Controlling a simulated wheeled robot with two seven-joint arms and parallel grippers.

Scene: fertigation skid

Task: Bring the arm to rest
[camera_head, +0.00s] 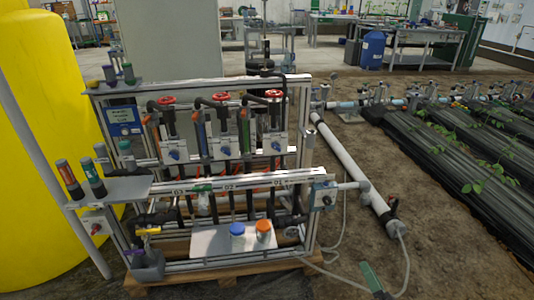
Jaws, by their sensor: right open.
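Only a small dark piece of my right gripper (382,295) shows, at the bottom edge right of centre, and the rest is cut off. It is open, and I see nothing held in it. A green tilted plate (371,277) shows just above it; I cannot tell what it belongs to. My left gripper is not in view. The fertigation skid (210,82) stands left of centre, a metal frame with red-handled valves (220,97). The visible part of my right gripper is low and to the right of the skid, apart from it.
A yellow tank (40,130) fills the left. A shelf (120,189) with capped cylinders juts from the skid. A white board (215,243) holds a blue cap and an orange cap. A white pipe (350,165) and loose hose lie at right. Bare soil (455,265) lies lower right.

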